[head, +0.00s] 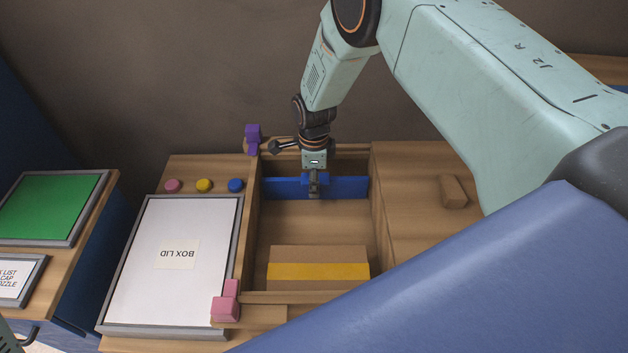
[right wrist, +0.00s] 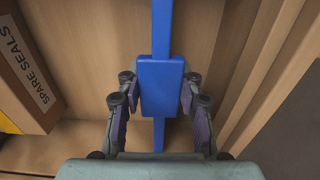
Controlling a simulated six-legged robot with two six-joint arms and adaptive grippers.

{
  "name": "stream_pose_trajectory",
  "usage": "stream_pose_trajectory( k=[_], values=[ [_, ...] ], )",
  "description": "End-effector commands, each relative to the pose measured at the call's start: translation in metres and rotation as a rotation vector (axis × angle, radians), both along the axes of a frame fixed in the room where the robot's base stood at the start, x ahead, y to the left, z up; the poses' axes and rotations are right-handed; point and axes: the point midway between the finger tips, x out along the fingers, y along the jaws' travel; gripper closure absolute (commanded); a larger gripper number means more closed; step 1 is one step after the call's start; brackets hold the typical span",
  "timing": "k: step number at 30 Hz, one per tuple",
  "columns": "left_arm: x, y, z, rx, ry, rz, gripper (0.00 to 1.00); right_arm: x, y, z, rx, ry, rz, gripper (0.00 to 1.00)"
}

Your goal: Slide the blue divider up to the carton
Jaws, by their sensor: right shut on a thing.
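The blue divider (head: 348,187) stands upright across the far part of a wooden compartment. The carton (head: 318,254), brown with a yellow band, lies at the near end of the same compartment. Bare floor separates the two. My right gripper (head: 315,188) reaches down from above and is shut on the divider's blue middle block. In the right wrist view, the fingers flank this blue block (right wrist: 161,88), with the divider's thin panel running above and below it. The carton, marked SPARE SEALS (right wrist: 30,75), is at the left there. My left gripper is not in view.
A white BOX LID panel (head: 200,225) lies left of the compartment, with pink, yellow and blue buttons (head: 204,185) behind it. A purple block (head: 253,134) and pink blocks (head: 226,305) sit by the compartment's left corners. A wooden block (head: 453,191) is on the right top.

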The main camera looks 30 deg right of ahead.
Motion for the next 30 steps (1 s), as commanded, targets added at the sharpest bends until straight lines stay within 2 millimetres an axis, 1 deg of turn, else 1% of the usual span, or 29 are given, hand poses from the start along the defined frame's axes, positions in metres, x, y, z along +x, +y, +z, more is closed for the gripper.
stream_pose_trajectory(
  k=[1,7,17,20,23,30],
  values=[
    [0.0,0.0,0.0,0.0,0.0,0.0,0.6,0.0,0.0,0.0,0.0,0.0,0.0,0.83],
    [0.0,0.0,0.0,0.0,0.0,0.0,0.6,0.0,0.0,0.0,0.0,-0.001,0.0,1.0],
    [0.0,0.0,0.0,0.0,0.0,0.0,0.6,0.0,0.0,0.0,0.0,-0.001,0.0,1.0],
    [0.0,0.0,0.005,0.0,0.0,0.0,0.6,-0.004,0.003,0.001,0.0,0.0,0.001,1.0],
    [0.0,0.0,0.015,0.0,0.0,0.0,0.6,-0.014,0.007,0.002,0.0,0.003,0.001,1.0],
    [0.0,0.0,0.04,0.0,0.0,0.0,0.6,-0.044,0.022,0.003,0.0,0.003,0.002,1.0]
  ],
)
